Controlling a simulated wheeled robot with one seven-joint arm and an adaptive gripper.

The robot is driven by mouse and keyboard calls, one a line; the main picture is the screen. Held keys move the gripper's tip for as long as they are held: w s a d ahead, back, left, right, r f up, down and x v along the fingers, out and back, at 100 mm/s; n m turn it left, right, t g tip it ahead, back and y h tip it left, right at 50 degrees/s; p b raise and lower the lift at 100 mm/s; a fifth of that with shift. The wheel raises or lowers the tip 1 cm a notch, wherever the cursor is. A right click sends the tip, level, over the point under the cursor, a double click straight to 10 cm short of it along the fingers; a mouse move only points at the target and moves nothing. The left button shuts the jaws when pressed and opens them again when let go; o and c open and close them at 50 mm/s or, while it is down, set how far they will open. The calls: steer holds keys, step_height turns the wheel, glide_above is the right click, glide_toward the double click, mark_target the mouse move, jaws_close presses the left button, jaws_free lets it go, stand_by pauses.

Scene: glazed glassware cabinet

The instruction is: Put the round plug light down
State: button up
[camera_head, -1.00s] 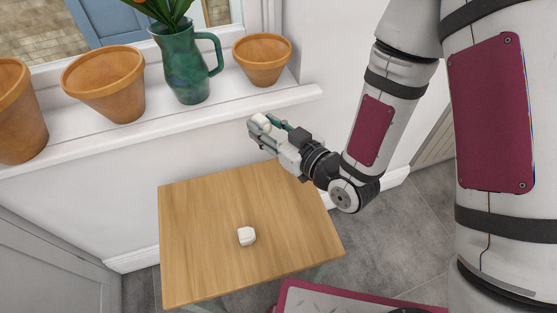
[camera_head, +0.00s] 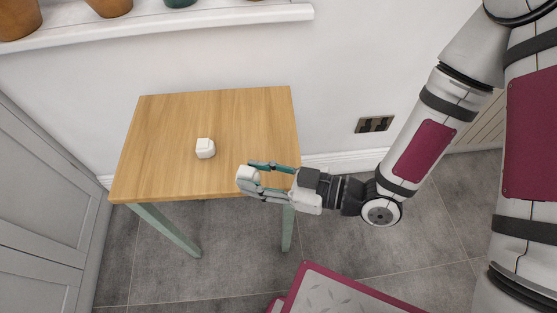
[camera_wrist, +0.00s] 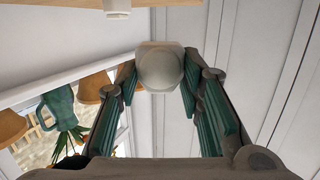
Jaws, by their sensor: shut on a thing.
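My gripper (camera_head: 258,179) is shut on a round white plug light (camera_head: 246,173). In the wrist view the plug light (camera_wrist: 161,66) sits between the green-padded fingertips, its domed face toward the camera. In the head view it shows at the front right corner of the wooden table (camera_head: 180,112); I cannot tell its height or whether it touches the table. A second white, blocky, rounded object (camera_head: 205,148) stands on the table, left of my gripper. It also shows at the top edge of the wrist view (camera_wrist: 117,8).
Most of the tabletop is bare. A white windowsill (camera_head: 170,24) with terracotta pots (camera_head: 108,6) runs behind it. A dark wall socket (camera_head: 374,124) is on the wall to the right. Grey cabinet doors (camera_head: 45,200) stand at the left.

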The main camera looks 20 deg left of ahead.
steer(key=b, duration=0.9)
glide_above(269, 146)
step_height(269, 146, down, 2)
steer(key=shift+g, duration=0.3)
steer(key=shift+f+b, duration=0.7)
steer(key=shift+f, duration=1.05)
steer(key=shift+f, duration=0.1)
steer(key=shift+f+b, duration=0.35)
steer(key=shift+f, duration=0.2)
steer(key=o, duration=1.3)
steer(key=shift+c, duration=0.2)
